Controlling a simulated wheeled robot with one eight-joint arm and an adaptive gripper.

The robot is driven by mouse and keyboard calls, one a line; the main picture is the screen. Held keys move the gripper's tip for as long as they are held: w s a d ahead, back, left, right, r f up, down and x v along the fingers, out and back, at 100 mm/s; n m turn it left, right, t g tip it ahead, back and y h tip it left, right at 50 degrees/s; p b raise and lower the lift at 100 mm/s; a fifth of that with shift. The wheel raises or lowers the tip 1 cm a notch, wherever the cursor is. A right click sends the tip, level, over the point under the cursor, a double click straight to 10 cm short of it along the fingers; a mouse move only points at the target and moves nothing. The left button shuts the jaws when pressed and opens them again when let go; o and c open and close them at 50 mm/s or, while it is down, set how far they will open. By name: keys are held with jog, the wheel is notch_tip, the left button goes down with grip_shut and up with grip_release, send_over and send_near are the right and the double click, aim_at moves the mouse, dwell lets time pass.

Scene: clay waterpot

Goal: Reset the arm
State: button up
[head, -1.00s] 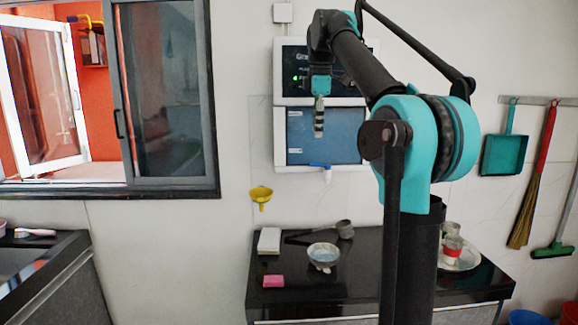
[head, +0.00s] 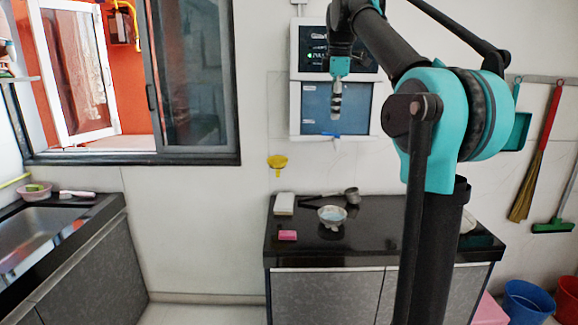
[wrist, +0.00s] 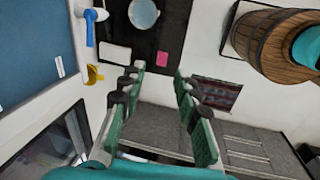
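My arm rises at the right of the head view, bent at a teal elbow. My gripper (head: 336,108) hangs from its end, pointing down, in front of the white wall cabinet with a blue panel. In the wrist view my gripper (wrist: 158,74) shows two green fingers with dark tips, spread well apart. Nothing is between them. The fingers touch nothing that I can see.
A black counter (head: 300,238) holds a bowl (head: 332,215), a pink item (head: 288,235) and a white box (head: 284,204). A sink (head: 40,235) is at left. Blue (head: 528,298) and red buckets stand at right. A wooden barrel (wrist: 262,38) shows in the wrist view.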

jog(key=s+d+f+m, duration=0.1)
jog(key=s+f+m, duration=0.2)
jog(key=f, duration=0.6)
jog(key=s+d+f+m+t, duration=0.1)
jog(key=s+f+m, duration=0.15)
jog(key=f, duration=0.65)
jog(key=s+d+f+m, duration=0.1)
jog(key=s+f+m, duration=0.25)
jog(key=f, duration=0.55)
jog(key=s+d+f+m+t, duration=0.1)
jog(key=s+f+m, duration=0.7)
jog(key=s+f, duration=1.1)
notch_tip(320, 180, down, 3)
jog(key=shift+s+d+r, duration=0.1)
jog(key=shift+s+d, duration=0.15)
jog(key=shift+d, duration=0.3)
